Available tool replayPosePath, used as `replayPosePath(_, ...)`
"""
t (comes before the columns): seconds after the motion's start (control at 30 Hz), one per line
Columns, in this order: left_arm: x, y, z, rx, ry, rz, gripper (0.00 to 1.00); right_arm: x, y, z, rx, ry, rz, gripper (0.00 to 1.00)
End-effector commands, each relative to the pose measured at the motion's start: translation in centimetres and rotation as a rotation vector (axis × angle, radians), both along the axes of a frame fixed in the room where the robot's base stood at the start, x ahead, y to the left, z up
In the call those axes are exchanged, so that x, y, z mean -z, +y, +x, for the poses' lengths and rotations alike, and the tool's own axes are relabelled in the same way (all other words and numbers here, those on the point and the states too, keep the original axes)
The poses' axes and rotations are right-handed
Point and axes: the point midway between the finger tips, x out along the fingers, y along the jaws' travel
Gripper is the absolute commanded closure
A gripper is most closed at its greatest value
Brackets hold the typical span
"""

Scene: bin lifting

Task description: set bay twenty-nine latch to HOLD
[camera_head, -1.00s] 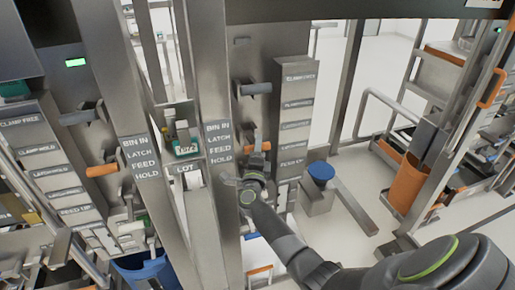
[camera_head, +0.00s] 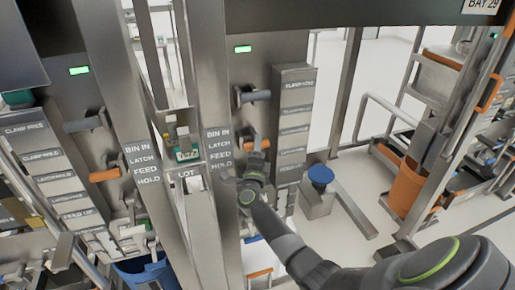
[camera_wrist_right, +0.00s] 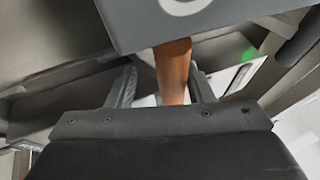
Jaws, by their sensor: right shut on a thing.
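A "BAY 29" sign (camera_head: 481,5) is at the top right of the head view. The grey bay panel (camera_head: 246,70) in the middle carries a dark lever (camera_head: 254,95) and, below it, an orange-ended latch handle (camera_head: 265,143). My right gripper (camera_head: 254,150) is at this handle. In the right wrist view, the orange handle (camera_wrist_right: 172,72) stands between the two fingers (camera_wrist_right: 160,88), which are shut on it. The handle's upper end is hidden by a grey block (camera_wrist_right: 200,18). A green lamp (camera_head: 242,49) is lit at the panel's top. My left gripper is not in view.
A post labelled BIN IN, LATCH, FEED, HOLD (camera_head: 218,150) stands just left of my right gripper. A labelled column (camera_head: 294,110) stands close on its right. The neighbouring bay at left has its own orange handle (camera_head: 104,175) and lit lamp (camera_head: 79,71).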

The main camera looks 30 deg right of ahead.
Motion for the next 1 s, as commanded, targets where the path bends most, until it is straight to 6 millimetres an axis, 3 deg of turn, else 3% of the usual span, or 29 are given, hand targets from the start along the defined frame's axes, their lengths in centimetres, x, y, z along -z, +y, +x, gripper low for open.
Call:
replayPosePath(0.03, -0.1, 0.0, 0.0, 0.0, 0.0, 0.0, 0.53, -2.1, 0.0, 0.6, -0.005, -0.035, -0.014, 0.53)
replayPosePath(1.0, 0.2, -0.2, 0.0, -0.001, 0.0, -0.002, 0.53, -1.2, 1.0, 0.0, -0.015, -0.028, 0.0, 0.53)
